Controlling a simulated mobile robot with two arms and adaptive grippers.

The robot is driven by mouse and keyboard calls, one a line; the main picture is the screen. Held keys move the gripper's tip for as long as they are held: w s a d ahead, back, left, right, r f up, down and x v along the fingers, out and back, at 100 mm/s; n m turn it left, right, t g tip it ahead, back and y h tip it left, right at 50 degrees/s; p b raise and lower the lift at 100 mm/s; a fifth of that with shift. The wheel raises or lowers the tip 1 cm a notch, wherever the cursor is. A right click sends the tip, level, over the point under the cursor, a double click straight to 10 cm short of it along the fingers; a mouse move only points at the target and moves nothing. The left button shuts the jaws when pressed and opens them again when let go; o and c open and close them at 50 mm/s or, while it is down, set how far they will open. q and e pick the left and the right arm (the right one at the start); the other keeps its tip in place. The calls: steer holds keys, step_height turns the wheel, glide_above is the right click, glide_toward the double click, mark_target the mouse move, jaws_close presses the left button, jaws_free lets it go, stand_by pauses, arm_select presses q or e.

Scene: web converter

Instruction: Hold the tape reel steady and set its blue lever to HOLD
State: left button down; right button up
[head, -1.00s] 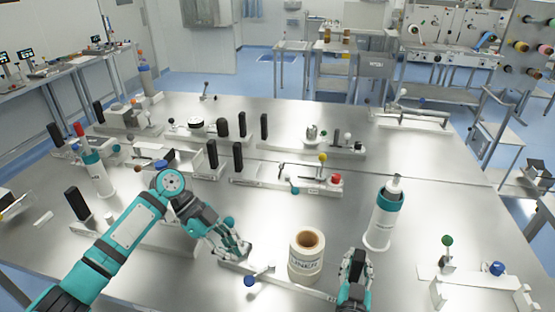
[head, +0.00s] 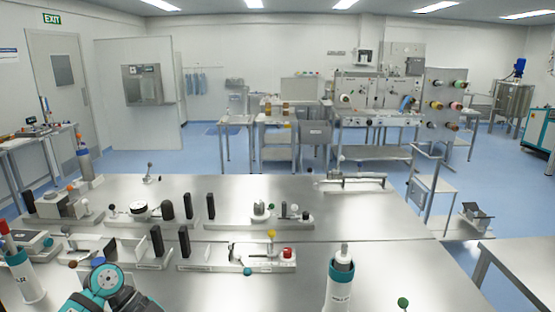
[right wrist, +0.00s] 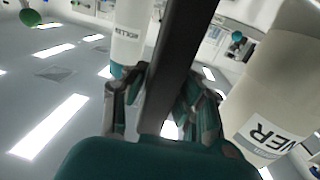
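Only a teal joint of my left arm shows at the lower left; the left gripper is below the picture.
A white bottle with a teal band (head: 340,285) stands near the table's front, and shows behind the gripper in the right wrist view (right wrist: 128,35). A green ball knob (head: 403,303) is to its right. Several fixtures with black posts stand across the steel table (head: 330,215).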

steer(key=o, duration=0.4)
steer(key=shift+w, duration=0.1)
steer(key=shift+r, duration=0.1)
steer(key=s+a, duration=0.1)
steer(key=s, duration=1.1)
steer(key=shift+a, duration=0.15)
